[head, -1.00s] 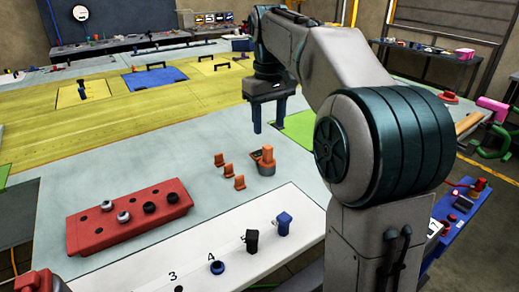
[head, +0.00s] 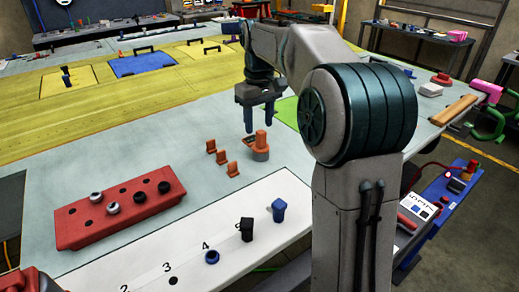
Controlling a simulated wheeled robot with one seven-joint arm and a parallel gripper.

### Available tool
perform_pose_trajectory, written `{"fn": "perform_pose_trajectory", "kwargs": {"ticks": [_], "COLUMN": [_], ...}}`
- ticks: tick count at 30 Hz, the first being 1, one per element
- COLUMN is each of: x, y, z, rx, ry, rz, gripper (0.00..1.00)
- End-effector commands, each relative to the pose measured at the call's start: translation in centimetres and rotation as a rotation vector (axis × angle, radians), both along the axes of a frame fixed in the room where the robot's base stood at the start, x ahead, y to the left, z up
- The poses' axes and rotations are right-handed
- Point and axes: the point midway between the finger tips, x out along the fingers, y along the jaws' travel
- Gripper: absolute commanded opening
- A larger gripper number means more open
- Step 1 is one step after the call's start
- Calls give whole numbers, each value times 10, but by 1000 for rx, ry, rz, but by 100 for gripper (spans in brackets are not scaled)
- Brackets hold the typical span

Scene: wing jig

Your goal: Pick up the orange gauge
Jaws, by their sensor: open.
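The orange gauge (head: 260,147), as I take it, is a short upright orange post on a wider, darker base. It stands on the pale grey table surface in the middle of the head view. My gripper (head: 259,127) points down with its two blue fingers apart. The fingertips show right at the top of the post, one to each side of it in the picture. I cannot tell whether they are around it or a little behind and above it. Nothing is seen held.
Small orange brackets (head: 221,158) stand in a row just left of the post. A red block with holes (head: 120,208) holds several knobs at left. A white numbered strip (head: 190,248) carries a blue ring, a black piece and a blue piece (head: 279,210). Bare table lies left of the brackets.

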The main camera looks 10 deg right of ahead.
Motion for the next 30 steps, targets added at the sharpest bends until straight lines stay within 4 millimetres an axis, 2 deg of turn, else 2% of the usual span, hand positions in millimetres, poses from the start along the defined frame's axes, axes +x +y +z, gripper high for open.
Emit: {"fn": "perform_pose_trajectory", "kwargs": {"ticks": [6,9,17,18,22,23,30], "x": [2,2,3,3,3,3,3], "y": [-2,-2,-2,-2,-2,-2,-2], "z": [-34,-43,-46,-46,-46,-46,-45], "rx": [0,0,0,0,0,0,0], "ry": [5,3,1,1,1,1,-1], "rz": [0,-1,0,0,0,0,0], "gripper": [46,46,46,41,5,0,0]}}
